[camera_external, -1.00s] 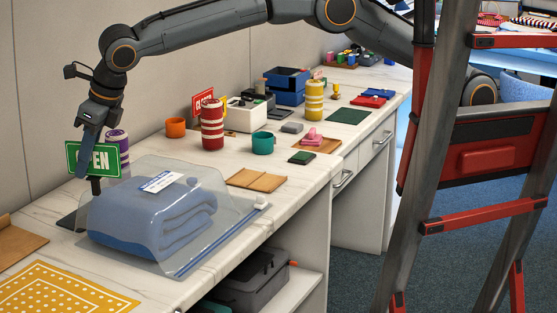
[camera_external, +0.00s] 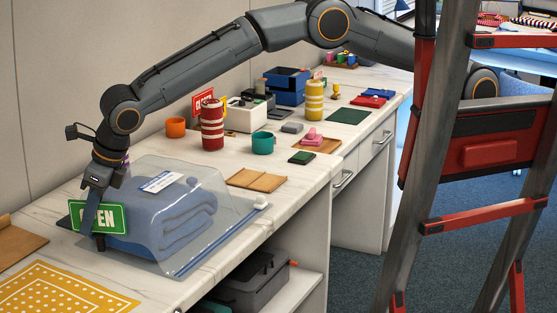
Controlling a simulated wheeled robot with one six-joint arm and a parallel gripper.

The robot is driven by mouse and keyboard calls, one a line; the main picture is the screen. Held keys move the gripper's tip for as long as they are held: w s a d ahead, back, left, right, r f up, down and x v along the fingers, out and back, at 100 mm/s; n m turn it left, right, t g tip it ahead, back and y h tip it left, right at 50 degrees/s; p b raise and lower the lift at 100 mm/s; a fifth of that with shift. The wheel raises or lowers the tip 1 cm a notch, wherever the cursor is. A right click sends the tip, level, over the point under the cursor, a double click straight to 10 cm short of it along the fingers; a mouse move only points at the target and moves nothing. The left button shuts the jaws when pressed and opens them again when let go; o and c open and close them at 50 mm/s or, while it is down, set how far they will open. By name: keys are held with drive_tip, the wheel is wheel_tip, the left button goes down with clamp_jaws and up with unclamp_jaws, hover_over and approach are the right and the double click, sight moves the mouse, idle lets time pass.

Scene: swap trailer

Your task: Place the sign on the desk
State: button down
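The green sign (camera_external: 112,218) with white "OPEN" lettering stands at the left end of the white desk (camera_external: 215,165), in front of the clear bag holding a folded blue blanket (camera_external: 150,215). A short dark post (camera_external: 100,243) shows under it, its lower end at or close to the desktop; I cannot tell if it touches. My gripper (camera_external: 90,212) points down at the sign's left part, one dark finger across its face. It appears shut on the sign; the other finger is hidden.
A yellow dotted cloth (camera_external: 60,290) and a brown board (camera_external: 18,248) are at the near left. A ladder (camera_external: 480,160) stands at right.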

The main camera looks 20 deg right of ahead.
sight(93, 233)
drive_tip(key=shift+f+p, duration=0.6)
drive_tip(key=shift+f, duration=1.25)
drive_tip(key=shift+f, duration=0.15)
drive_tip(key=c, duration=2)
unclamp_jaws()
drive_tip(key=p+v, duration=0.5)
drive_tip(key=v, duration=0.7)
